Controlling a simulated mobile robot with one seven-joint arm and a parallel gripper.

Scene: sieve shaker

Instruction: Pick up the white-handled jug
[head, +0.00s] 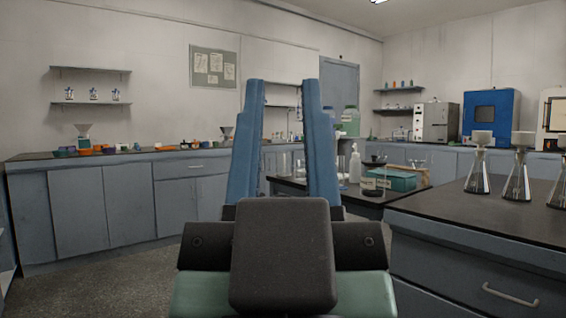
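My gripper (283,88) points forward in the middle of the head view. Its two blue fingers stand well apart with nothing held between them, so it is open. I cannot make out a white-handled jug for certain. The fingers and the gripper body hide part of the middle benches.
A dark-topped bench (500,222) with several funnel-topped flasks is close on the right. A middle bench holds a white pump bottle (355,165) and a teal box (390,181). A long counter (110,165) runs along the left. The floor (120,280) at front left is clear.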

